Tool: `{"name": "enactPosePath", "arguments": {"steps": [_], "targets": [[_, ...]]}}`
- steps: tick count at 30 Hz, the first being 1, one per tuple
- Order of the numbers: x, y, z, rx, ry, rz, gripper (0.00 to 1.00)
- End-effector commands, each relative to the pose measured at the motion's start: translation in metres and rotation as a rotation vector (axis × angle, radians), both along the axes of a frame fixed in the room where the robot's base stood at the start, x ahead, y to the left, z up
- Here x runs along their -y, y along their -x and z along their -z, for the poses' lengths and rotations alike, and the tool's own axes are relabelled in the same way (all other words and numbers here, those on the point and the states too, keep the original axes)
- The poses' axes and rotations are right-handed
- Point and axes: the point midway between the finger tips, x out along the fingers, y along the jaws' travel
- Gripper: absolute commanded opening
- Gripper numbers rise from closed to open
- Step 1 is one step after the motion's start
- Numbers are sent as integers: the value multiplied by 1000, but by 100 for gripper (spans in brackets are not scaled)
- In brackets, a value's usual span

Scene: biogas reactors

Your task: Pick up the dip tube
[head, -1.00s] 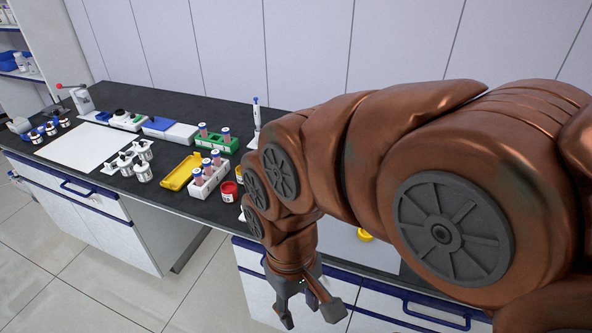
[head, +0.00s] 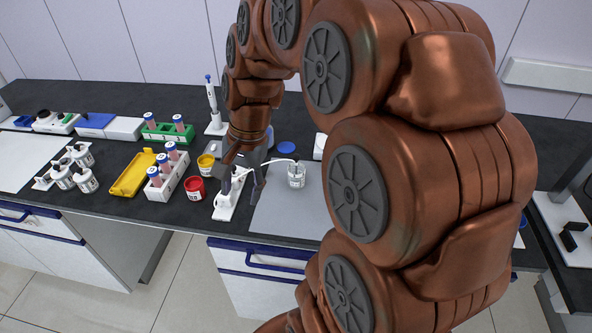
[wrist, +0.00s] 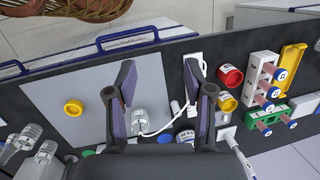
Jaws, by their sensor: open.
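A thin white bent tube, which I take as the dip tube (head: 280,160), runs from a clear labelled jar (head: 296,176) leftward toward my gripper. My gripper (head: 243,188) points down over the bench, left of the jar, with its fingers apart. In the wrist view, the tube (wrist: 160,132) crosses between the two fingers near their base, and the jar (wrist: 137,122) is partly behind the left finger. The gripper (wrist: 160,78) holds nothing that I can see. A white holder (head: 228,204) lies under the fingers; whether the tube touches it is unclear.
A grey mat (head: 290,215) lies under the jar. Left of the gripper stand a red cup (head: 195,188), a yellow cup (head: 206,164), a white tube rack (head: 168,178) and a yellow tray (head: 133,174). A pipette on a stand (head: 212,105) is behind. A loose yellow cap (wrist: 74,106) lies on the mat.

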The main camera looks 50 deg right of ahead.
Motion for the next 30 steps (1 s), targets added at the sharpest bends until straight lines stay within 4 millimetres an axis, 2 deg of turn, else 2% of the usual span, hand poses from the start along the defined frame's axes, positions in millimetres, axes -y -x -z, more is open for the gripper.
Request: {"name": "enactPosePath", "arguments": {"steps": [1,6,12,15,18,21,30], "targets": [[22,-13,11,6,-19,117,52],[100,-45,26,32,-94,522,52],[193,-56,43,59,-180,934,52],[227,-53,48,69,-212,1075,52],[247,-50,51,74,-233,1160,52],[256,-49,54,75,-243,1201,52],[253,-59,75,76,-244,1207,52]]}}
